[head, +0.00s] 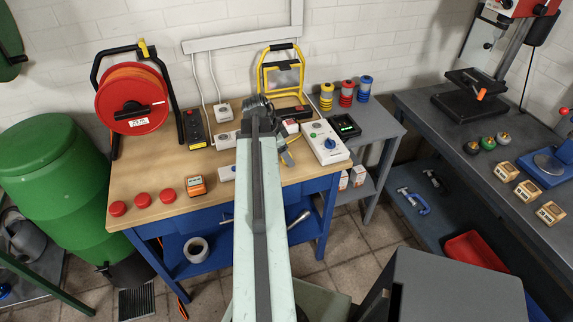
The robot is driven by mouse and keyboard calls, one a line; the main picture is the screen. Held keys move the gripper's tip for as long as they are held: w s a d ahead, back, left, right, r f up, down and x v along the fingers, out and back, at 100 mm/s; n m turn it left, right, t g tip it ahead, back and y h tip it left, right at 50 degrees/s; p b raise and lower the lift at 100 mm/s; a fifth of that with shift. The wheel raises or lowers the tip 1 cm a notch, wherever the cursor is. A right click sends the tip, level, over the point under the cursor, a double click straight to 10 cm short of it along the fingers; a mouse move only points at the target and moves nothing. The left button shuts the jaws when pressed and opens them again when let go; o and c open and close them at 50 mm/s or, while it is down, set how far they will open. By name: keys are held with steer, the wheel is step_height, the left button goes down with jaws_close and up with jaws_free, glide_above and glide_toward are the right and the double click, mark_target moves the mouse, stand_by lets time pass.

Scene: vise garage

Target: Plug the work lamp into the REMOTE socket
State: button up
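The work lamp (268,68), with a yellow frame, stands upright at the back of the wooden bench against the wall. Its plug cannot be made out for certain. White socket-like blocks lie left of my arm: one at the back (224,113), one mid-bench (225,140) and one near the front (227,173). No REMOTE label is readable, so I cannot tell which is that socket. My gripper (262,108) is over the back of the bench, in front of the lamp.
A red cable reel (131,100) and a black power strip (193,128) stand left. A white box with a blue dial (325,142) and a black device with a green display (345,126) sit right of my arm.

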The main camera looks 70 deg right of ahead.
steer(key=shift+r, duration=0.1)
jaws_close()
step_height(320, 180, up, 10)
steer(key=p, duration=1)
